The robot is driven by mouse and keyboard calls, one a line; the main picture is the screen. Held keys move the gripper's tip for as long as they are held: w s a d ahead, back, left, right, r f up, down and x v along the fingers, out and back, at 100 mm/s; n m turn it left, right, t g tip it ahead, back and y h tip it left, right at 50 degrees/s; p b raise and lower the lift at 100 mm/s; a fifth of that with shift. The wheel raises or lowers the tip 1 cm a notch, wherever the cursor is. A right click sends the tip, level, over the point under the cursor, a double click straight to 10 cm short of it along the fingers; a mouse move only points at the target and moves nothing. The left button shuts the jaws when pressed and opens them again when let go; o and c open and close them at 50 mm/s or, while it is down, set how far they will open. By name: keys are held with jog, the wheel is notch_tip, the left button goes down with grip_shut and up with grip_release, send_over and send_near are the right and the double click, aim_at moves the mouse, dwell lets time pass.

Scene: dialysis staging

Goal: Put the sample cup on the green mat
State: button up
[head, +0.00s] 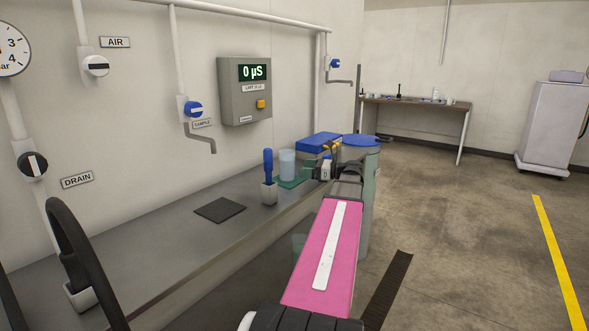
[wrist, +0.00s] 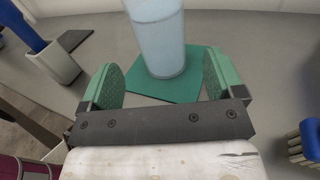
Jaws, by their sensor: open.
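The sample cup (head: 287,162), pale blue and translucent, stands upright on the green mat (head: 290,184) on the grey counter. In the wrist view the cup (wrist: 157,38) has its base on the mat (wrist: 140,88), with its top cut off by the picture edge. My gripper (wrist: 160,66) is open, its two green-padded fingers to the left and right of the cup's lower part. Gaps show on both sides, and the cup does not look gripped. In the head view my gripper (head: 318,170) is at the right of the cup.
A blue-handled tool stands in a pale holder (head: 269,193) left of the cup. A dark square mat (head: 220,210) lies further left. A blue-lidded box (head: 318,142) and a blue-lidded bin (head: 361,140) are behind my gripper. The sample tap (head: 205,140) hangs over the counter.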

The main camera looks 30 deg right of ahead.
jog(key=shift+v, duration=2.15)
